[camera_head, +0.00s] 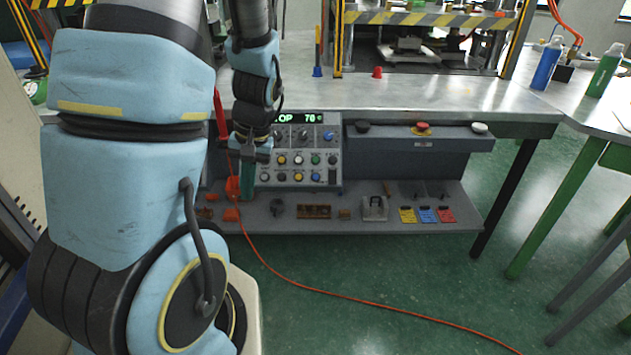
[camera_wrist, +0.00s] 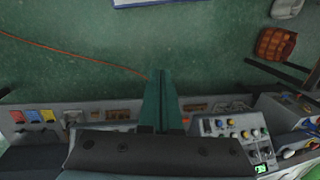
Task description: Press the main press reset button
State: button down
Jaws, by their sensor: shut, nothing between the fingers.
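A grey control panel (camera_head: 300,150) with a lit green display (camera_head: 300,118) hangs under the front edge of the worktable. It carries rows of yellow, white, blue and dark buttons and knobs. I cannot read which one is the main press reset button. A separate button bar (camera_head: 450,142) to the right has a black button (camera_head: 362,126), a red button on a yellow base (camera_head: 423,128) and a white button (camera_head: 479,128). My gripper (camera_head: 247,194) is shut and empty, pointing down in front of the panel's left side. In the wrist view, its teal fingers (camera_wrist: 160,76) are together; the panel (camera_wrist: 236,132) lies to their right.
A lower shelf (camera_head: 350,222) holds small parts and yellow, blue and red cards. An orange cable (camera_head: 330,292) runs across the green floor. The press (camera_head: 425,40) stands on the worktable (camera_head: 440,92). Blue (camera_head: 546,65) and green (camera_head: 604,72) bottles stand at right.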

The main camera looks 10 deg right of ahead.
aim_at(316, 177)
jog(key=w+d+f+m+t+y+b, duration=0.35)
jog(key=w+d+f+y, duration=0.2)
jog(key=w+f, duration=0.4)
jog(key=w+d+m+t, duration=0.2)
jog(key=d+t, duration=0.2)
jog(key=d, duration=0.2)
jog(key=w+d+m+t, duration=0.2)
jog(key=d+t, duration=0.3)
jog(key=d, duration=0.2)
jog(key=shift+r+m+b, duration=0.35)
jog(key=shift+r, duration=0.05)
jog(key=shift+f, duration=0.1)
jog(key=shift+w+d+f+b, duration=0.2)
jog(key=shift+w+f+b, duration=0.7)
jog(key=shift+w, duration=0.2)
jog(key=shift+w+d+f+b, duration=0.25)
jog(key=shift+w+f+b, duration=0.7)
jog(key=shift+w, duration=0.15)
jog(key=shift+w+d+f+b, duration=0.2)
jog(key=shift+w+f+b, duration=0.7)
jog(key=shift+w, duration=0.2)
